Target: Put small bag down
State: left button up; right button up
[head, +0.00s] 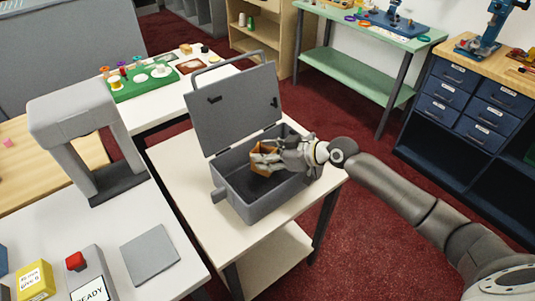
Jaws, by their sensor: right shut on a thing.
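The small bag (260,163) looks orange-brown and is inside the open grey case (262,211). My right gripper (264,160) reaches into the case from the right and is shut on the bag. The fingers cover part of the bag, and I cannot tell whether its underside touches the case floor. The case lid (235,108) stands raised at the back. My left gripper is not in view.
The case stands on a white table (180,163). At left are a grey arch-shaped device (72,112), a flat grey pad (150,254), a yellow box (35,279) and a red button (75,261). A green board (142,84) with small items lies behind.

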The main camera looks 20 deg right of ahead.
jog(key=shift+f+b, duration=0.3)
jog(key=shift+f, duration=0.1)
jog(key=o, duration=0.7)
jog(key=shift+r, duration=0.1)
jog(key=shift+r+p, duration=0.25)
jog(key=shift+p, duration=0.1)
jog(key=shift+r+p, duration=0.4)
jog(key=shift+b+v, duration=1.15)
jog(key=shift+v, duration=4.85)
jog(key=shift+f, duration=0.1)
